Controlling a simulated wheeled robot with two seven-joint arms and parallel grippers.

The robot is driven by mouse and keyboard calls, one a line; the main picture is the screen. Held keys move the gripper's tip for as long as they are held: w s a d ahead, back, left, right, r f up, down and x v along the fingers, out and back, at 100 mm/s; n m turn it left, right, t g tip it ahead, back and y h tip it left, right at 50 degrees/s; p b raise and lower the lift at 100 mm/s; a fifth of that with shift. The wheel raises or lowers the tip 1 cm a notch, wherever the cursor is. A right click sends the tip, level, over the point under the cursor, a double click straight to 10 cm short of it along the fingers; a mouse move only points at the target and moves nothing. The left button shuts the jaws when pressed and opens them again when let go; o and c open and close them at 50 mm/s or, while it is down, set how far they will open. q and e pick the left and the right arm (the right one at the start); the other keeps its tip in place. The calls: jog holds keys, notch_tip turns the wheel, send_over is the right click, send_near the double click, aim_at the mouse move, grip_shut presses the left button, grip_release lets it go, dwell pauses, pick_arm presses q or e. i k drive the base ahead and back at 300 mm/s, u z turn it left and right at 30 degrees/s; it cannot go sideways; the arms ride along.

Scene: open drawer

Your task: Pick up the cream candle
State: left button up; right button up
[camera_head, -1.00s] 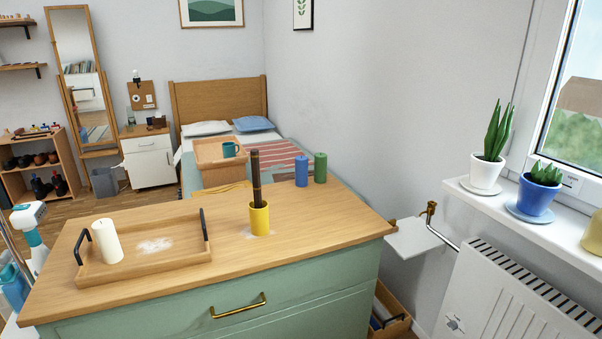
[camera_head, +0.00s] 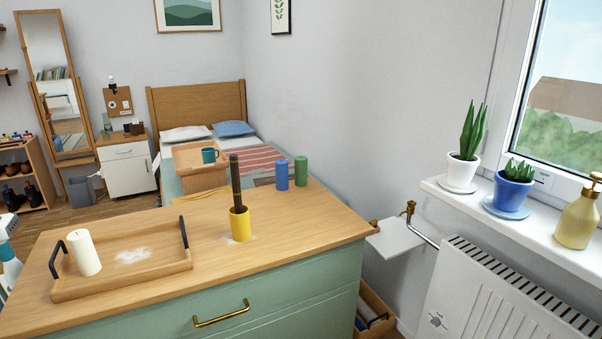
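The cream candle (camera_head: 84,253) is a pale, thick cylinder with a dark wick. It stands upright at the left end of a wooden tray (camera_head: 165,271) with dark handles, on top of the green dresser (camera_head: 275,308). A blue candle (camera_head: 282,175) and a green candle (camera_head: 301,171) stand side by side at the back right of the dresser top. Neither of my grippers shows in the head view.
A yellow cup (camera_head: 240,226) holding dark sticks stands mid-dresser, with a whitish patch beside it. Another whitish patch lies on the tray. The dresser top (camera_head: 310,222) is clear at the right. A radiator (camera_head: 500,290) and windowsill with plants stand right.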

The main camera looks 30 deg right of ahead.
aim_at(81, 243)
jog(key=k, duration=0.6)
jog(key=z, duration=0.3)
jog(key=i, duration=0.95)
jog(key=u, duration=0.9)
jog(key=i, duration=0.9)
jog(key=u, duration=1)
